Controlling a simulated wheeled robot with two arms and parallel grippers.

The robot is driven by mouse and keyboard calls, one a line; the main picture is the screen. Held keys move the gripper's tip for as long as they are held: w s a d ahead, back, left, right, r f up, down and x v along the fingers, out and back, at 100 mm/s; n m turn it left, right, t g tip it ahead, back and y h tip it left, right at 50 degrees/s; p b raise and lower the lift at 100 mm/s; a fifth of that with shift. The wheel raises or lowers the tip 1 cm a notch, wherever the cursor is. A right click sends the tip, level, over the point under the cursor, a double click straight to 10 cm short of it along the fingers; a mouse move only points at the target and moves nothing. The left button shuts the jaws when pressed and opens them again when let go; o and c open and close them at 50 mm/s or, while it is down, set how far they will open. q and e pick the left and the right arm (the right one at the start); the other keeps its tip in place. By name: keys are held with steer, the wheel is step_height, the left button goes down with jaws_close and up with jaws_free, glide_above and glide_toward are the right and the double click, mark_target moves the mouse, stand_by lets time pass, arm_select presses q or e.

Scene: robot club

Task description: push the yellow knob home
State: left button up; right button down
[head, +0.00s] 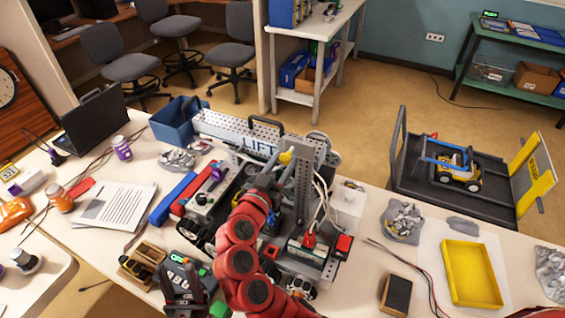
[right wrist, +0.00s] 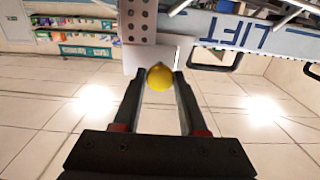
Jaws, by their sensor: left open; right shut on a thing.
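The yellow knob (head: 286,157) is a small ball beside the perforated metal upright of the machine marked LIFT (head: 257,143). In the right wrist view the knob (right wrist: 160,77) sits between the two fingertips, below a perforated grey bracket (right wrist: 138,22). My right gripper (head: 277,168) is shut on the knob; its red arm hides part of the machine. How far the knob stands out cannot be told.
Cables (head: 322,195) hang by the upright. A blue bin (head: 176,122), laptop (head: 92,120) and papers (head: 115,205) lie to the left. A yellow tray (head: 470,273) and a dark cart (head: 415,165) with a toy vehicle stand at right.

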stand_by(0.3)
steer(key=w+b, duration=0.1)
steer(key=d+b, duration=0.1)
steer(key=b, duration=0.1)
steer(key=shift+w+f, duration=0.3)
steer(key=shift+w, duration=0.1)
steer(key=shift+w+d+r+b, duration=0.15)
steer(key=shift+d+r+b, duration=0.05)
steer(key=shift+b, duration=0.15)
steer(key=shift+a+r, duration=0.1)
steer(key=shift+r, duration=0.1)
steer(key=c, duration=0.9)
jaws_free()
steer(key=o, duration=0.5)
steer(key=shift+w+f, duration=0.15)
steer(key=shift+c, duration=0.2)
